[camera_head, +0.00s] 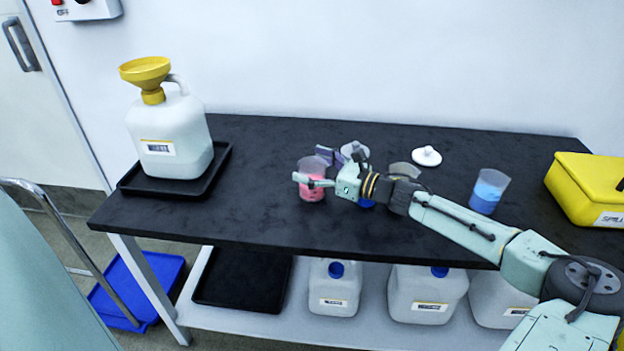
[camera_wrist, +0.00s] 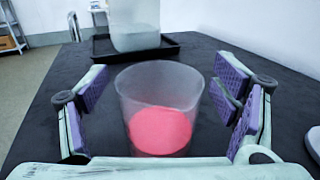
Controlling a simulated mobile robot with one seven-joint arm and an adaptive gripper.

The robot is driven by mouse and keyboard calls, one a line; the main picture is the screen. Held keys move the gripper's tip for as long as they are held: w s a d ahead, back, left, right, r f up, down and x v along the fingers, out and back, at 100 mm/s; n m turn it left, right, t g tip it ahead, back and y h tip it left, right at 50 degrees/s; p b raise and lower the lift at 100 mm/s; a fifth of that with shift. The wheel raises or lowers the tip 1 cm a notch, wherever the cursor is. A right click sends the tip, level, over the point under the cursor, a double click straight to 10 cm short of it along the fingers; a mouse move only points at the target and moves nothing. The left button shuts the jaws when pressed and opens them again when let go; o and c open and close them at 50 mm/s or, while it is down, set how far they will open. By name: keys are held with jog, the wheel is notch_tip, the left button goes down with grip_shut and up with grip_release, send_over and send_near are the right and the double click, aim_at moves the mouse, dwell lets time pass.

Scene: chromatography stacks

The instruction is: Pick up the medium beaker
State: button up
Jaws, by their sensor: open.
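A clear beaker with pink liquid (camera_head: 312,190) stands upright on the black bench top. In the wrist view the pink beaker (camera_wrist: 159,115) fills the middle. My gripper (camera_head: 313,167) is open, and in the wrist view my gripper (camera_wrist: 160,88) has purple-padded fingers to the left and right of this beaker, with gaps on both sides. A beaker with blue liquid (camera_head: 488,191) stands further right. Another vessel (camera_head: 404,170) is mostly hidden behind my arm. I cannot tell for certain which is the medium one.
A white jug with a yellow funnel (camera_head: 172,132) stands in a black tray (camera_head: 133,183) at the left; the tray also shows in the wrist view (camera_wrist: 100,48). A white lid-like item (camera_head: 427,156) lies at the back. A yellow box (camera_head: 585,190) is far right. The front-left bench is clear.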

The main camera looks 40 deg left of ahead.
jog(key=c, duration=1.8)
